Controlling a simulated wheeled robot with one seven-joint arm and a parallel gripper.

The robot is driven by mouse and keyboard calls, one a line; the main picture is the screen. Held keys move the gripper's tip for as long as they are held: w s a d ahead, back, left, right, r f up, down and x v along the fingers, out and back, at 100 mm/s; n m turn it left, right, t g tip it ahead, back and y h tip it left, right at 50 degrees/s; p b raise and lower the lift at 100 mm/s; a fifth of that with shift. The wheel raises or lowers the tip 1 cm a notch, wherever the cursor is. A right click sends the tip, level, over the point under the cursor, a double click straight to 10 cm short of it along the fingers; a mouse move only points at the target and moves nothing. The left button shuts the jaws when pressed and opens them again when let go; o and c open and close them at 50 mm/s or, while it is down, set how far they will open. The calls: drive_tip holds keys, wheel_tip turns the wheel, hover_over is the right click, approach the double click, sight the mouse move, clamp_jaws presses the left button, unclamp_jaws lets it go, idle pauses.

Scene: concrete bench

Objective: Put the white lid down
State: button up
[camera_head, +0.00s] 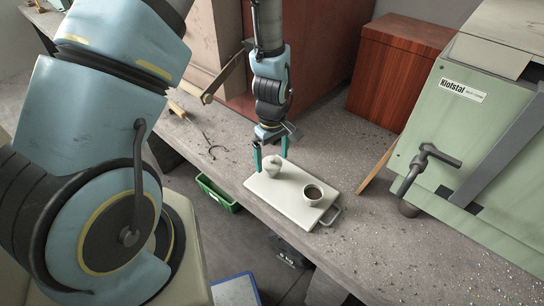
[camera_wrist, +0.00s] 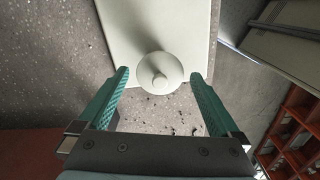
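A white rounded thing (camera_head: 272,166), which looks like the white lid, stands at the far left end of a white tray (camera_head: 290,205). In the wrist view the lid (camera_wrist: 168,64) is a pale disc with a round knob, at the tray's (camera_wrist: 140,22) near edge. I cannot tell whether a vessel is under it. My gripper (camera_head: 271,157) is over this end of the tray, its teal fingers open on either side of the lid. In the wrist view my gripper (camera_wrist: 160,77) has clear gaps between both fingers and the lid.
The tray lies on a speckled concrete bench (camera_head: 365,240). A green machine (camera_head: 450,130) with a lever handle stands at the right. A reddish wooden box (camera_head: 395,75) is at the back. Tools (camera_head: 205,140) lie at the left.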

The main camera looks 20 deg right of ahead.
sight(272, 158)
drive_tip(key=shift+r, duration=0.1)
wheel_tip(272, 158, up, 12)
drive_tip(key=b, duration=0.3)
drive_tip(key=a+r+m, duration=0.2)
drive_tip(key=a+r, duration=0.2)
drive_tip(key=a, duration=0.8)
drive_tip(key=w+a+r+m+t, duration=0.1)
drive_tip(key=a+r, duration=0.3)
drive_tip(key=a, duration=0.9)
drive_tip(key=shift+a+m+t+p, duration=0.2)
drive_tip(key=shift+m+t+p, duration=0.1)
drive_tip(key=shift+m, duration=0.6)
drive_tip(key=shift+w+r, duration=0.1)
drive_tip(key=shift+w, duration=0.05)
